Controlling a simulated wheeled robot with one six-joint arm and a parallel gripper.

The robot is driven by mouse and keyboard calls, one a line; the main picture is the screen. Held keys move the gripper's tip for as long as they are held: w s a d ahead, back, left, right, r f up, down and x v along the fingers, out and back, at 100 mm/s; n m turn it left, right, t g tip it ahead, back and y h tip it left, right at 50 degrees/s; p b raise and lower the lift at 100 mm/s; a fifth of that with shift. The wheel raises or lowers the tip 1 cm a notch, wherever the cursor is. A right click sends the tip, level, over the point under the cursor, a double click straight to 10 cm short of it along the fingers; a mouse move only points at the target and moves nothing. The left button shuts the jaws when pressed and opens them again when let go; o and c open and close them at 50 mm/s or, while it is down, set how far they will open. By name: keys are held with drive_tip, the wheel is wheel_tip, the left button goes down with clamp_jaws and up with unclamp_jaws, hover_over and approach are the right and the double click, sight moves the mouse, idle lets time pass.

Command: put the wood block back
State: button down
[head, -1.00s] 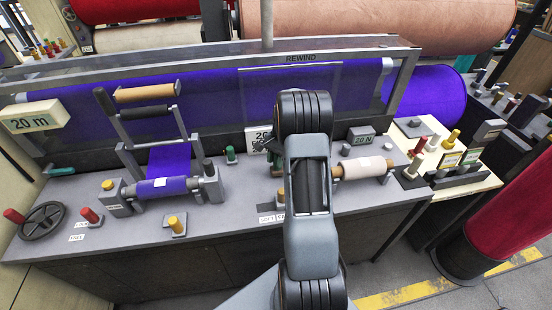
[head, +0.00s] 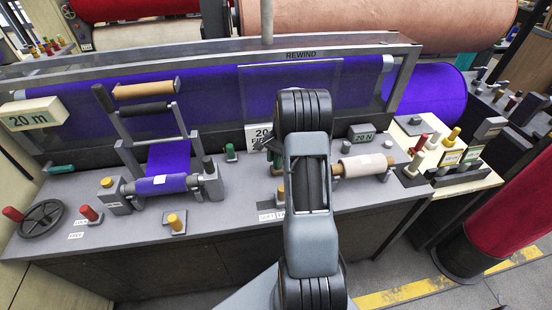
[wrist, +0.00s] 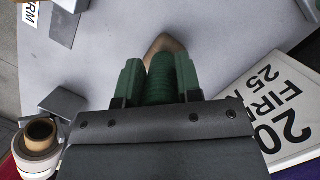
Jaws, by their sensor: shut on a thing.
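My gripper (wrist: 160,78) shows in the wrist view with its two green fingers shut on a dark green ribbed cylinder with a tan, wood-like rounded end (wrist: 164,43). I take this held piece to be the wood block. The end points away from the wrist, over the pale grey bench top (wrist: 95,50); whether it touches the bench I cannot tell. In the head view my own arm hides nearly all of the gripper and the held piece. Only a bit of green shows beside the arm, in front of the rewind frame.
A purple roller (head: 162,184) and knobs (head: 176,222) stand left.

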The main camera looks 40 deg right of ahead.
drive_tip(key=shift+f, duration=0.1)
drive_tip(key=c, duration=0.7)
unclamp_jaws()
drive_tip(key=b+v, duration=0.1)
drive_tip(key=v, duration=1.2)
drive_tip(key=shift+w+d+r+b, duration=0.1)
drive_tip(key=shift+r+b, duration=0.2)
drive_tip(key=shift+r, duration=0.1)
